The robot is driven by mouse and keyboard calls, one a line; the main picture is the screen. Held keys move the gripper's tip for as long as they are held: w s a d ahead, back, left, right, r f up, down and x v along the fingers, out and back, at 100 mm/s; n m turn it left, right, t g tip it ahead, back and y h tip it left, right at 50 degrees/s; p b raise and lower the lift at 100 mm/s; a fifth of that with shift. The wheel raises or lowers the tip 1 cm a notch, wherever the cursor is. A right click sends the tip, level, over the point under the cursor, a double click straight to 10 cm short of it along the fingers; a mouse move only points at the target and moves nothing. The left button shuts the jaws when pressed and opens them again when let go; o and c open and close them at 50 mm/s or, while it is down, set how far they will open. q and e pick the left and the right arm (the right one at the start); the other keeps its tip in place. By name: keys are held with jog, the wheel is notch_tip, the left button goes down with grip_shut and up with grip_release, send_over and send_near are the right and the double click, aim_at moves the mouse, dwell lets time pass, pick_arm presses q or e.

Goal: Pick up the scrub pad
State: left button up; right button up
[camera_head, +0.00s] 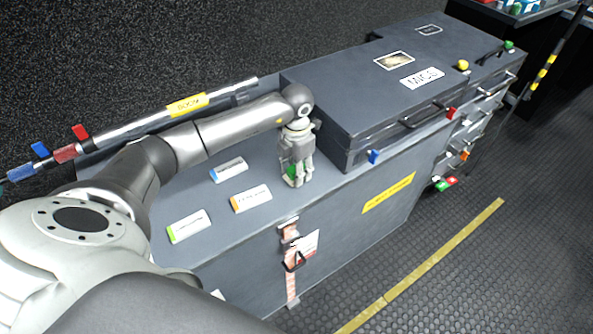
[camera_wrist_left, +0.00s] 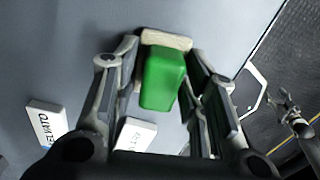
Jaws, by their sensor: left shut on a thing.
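The scrub pad (camera_wrist_left: 163,82) is a green block with a beige layer along its far edge. In the left wrist view it sits between the two fingers of my left gripper (camera_wrist_left: 165,90), which is shut on it. In the head view the left gripper (camera_head: 296,178) points down at the grey case top, beside the raised case. Only a little green of the pad (camera_head: 291,170) shows there, mostly hidden by the fingers. I cannot tell whether the pad still touches the surface.
Several white labelled blocks (camera_head: 251,198) lie on the grey case top (camera_head: 222,230) left of the gripper. A raised dark case marked MICS (camera_head: 350,100) stands close on the right. A boom pole (camera_head: 150,120) lies along the back. The front edge is near.

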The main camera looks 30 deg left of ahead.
pick_arm(q)
jog(key=shift+r, duration=0.35)
notch_tip(320, 180, up, 2)
jog(key=shift+d+r+b, duration=0.1)
jog(key=shift+r+b, duration=0.1)
jog(key=shift+b, duration=0.25)
jog(key=s+d+r+b, duration=0.1)
jog(key=s+d+r, duration=0.6)
jog(key=d+r, duration=0.2)
jog(key=shift+s+d+r+b, duration=0.3)
jog(key=shift+s+d+b, duration=0.05)
jog(key=shift+d, duration=0.9)
